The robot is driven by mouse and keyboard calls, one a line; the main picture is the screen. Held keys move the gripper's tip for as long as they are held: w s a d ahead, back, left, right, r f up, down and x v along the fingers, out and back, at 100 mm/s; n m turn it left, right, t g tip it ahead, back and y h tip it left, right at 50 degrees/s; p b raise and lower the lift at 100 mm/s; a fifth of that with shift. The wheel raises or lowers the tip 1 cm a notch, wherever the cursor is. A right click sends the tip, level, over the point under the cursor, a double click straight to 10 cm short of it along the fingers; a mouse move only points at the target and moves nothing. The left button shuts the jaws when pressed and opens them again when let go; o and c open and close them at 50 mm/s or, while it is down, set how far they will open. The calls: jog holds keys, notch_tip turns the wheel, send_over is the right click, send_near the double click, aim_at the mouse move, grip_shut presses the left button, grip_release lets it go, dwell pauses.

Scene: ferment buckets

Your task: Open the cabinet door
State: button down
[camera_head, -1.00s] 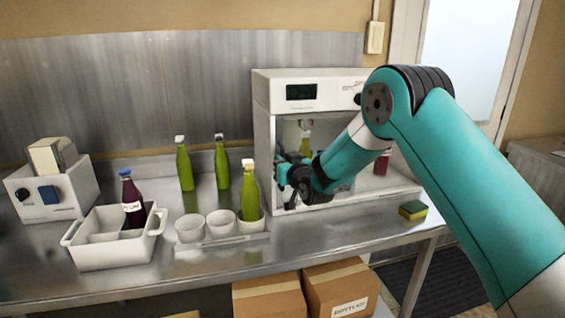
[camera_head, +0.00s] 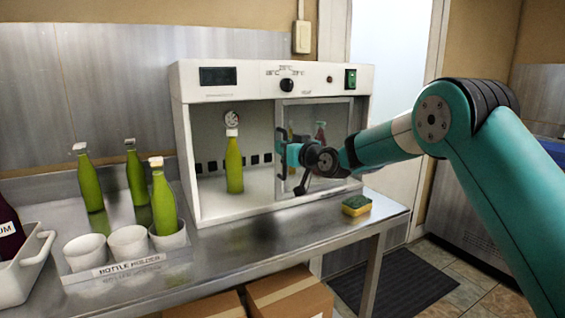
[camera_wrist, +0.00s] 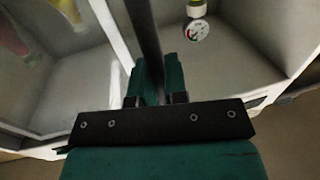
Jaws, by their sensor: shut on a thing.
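The white cabinet (camera_head: 230,210) stands on the steel bench. Its glass door (camera_head: 325,115) covers the right part of the front, and the left part is open. My gripper (camera_head: 283,165) is at the door's left edge, shut on the upright dark door handle (camera_head: 281,145). In the wrist view the handle (camera_wrist: 145,35) runs between the fingers of my gripper (camera_wrist: 155,85). Part of the handle is hidden by my gripper. A green bottle (camera_head: 234,165) stands inside the open part. A red bottle (camera_head: 320,132) shows through the glass.
A bottle holder (camera_head: 130,265) with white cups and several green bottles are on the bench at left. A white bin (camera_head: 35,265) holds a dark bottle. A sponge (camera_head: 357,205) lies in front of the cabinet. Cardboard boxes (camera_head: 290,292) sit below.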

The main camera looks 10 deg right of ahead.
jog(key=shift+w+d+b, duration=0.2)
jog(key=shift+w+d, duration=0.1)
jog(key=shift+d, duration=0.55)
jog(key=shift+w+d+b, duration=0.2)
jog(key=shift+w+d, duration=0.1)
jog(key=shift+d, duration=0.55)
jog(key=shift+r, duration=0.1)
jog(key=c, duration=1.2)
grip_release()
jog(key=shift+o, duration=0.2)
jog(key=b+v, duration=0.4)
jog(key=v, duration=1.3)
jog(key=shift+s+b, duration=0.25)
jog(key=shift+b, duration=0.05)
